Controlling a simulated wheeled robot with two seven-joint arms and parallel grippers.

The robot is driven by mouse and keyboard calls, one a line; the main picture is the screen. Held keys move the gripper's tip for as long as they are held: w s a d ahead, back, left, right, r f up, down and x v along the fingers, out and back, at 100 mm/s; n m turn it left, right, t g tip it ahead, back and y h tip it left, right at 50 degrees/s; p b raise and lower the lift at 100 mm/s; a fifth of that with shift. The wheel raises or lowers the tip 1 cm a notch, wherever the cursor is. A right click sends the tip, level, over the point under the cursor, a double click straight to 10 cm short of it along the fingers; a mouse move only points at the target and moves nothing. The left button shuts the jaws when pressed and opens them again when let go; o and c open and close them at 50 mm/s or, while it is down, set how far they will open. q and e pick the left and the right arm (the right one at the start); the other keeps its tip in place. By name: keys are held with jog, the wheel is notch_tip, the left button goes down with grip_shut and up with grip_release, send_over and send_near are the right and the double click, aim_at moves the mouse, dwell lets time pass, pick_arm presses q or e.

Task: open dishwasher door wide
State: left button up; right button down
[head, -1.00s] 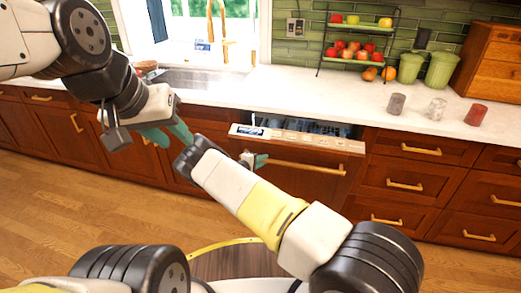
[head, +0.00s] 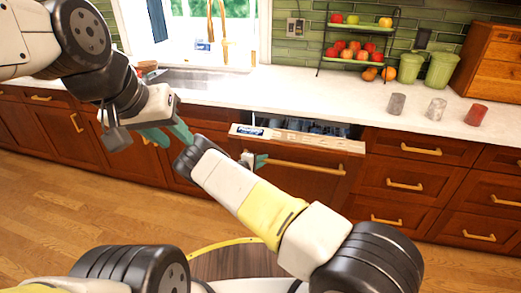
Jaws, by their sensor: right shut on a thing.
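The dishwasher door (head: 325,187) has a wooden front and a gold bar handle (head: 305,169). It is tilted slightly out at the top, and a dark gap with part of a rack (head: 310,127) shows behind its control edge (head: 300,139). My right gripper (head: 257,160) is at the left end of the handle, shut on it; my own arm hides part of the grip. My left gripper (head: 160,137) hangs in front of the cabinets left of the dishwasher. Its green fingers are spread apart, with nothing seen between them.
The counter (head: 330,85) above holds several cups at the right, green canisters (head: 440,70), a wooden box (head: 490,60) and a fruit rack (head: 355,45). Drawers (head: 415,165) flank the dishwasher on the right. The wooden floor (head: 60,215) in front is clear at the left.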

jog(key=s+a+f, duration=0.3)
jog(key=s+f, duration=0.4)
jog(key=s, duration=0.2)
jog(key=s+a+f, duration=0.3)
jog(key=s+f, duration=0.4)
jog(key=s, duration=0.3)
jog(key=shift+s+a, duration=0.15)
jog(key=shift+a, duration=0.05)
jog(key=shift+f, duration=0.1)
